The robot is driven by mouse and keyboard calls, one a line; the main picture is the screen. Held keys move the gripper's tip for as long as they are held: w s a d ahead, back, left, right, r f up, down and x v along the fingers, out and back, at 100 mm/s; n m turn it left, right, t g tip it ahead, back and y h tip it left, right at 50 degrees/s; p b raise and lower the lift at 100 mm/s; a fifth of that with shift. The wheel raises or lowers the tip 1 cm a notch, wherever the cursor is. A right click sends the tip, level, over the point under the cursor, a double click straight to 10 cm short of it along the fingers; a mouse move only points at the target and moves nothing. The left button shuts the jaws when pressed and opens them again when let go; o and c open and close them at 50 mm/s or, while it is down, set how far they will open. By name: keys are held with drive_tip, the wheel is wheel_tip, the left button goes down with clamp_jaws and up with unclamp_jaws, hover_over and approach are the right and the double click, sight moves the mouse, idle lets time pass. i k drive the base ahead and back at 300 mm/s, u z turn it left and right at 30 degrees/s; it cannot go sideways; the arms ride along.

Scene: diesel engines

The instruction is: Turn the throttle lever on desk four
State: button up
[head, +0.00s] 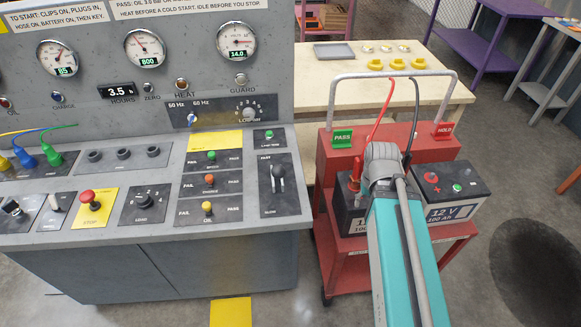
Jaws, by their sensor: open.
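A lever with a dark knob (279,172) stands in a slot on a black plate (281,200) at the right end of the grey control desk (160,240) in the head view. The plate has small print at its top and what looks like SLOW at its bottom. It looks like the throttle lever. No desk number is readable. My teal and grey arm reaches forward to the right of the desk, over the red battery cart. My gripper does not show; the arm's grey joint is the farthest part I see.
The red cart (335,158) with 12 V batteries (452,190) stands close right of the desk, under my arm. Switches, a red STOP button (87,196) and a LOAD knob (143,199) share the desk top. A pale table (440,85) stands behind.

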sight(278, 171)
drive_tip(key=z, duration=1.35)
drive_tip(key=k, duration=0.55)
drive_tip(key=u, duration=1.75)
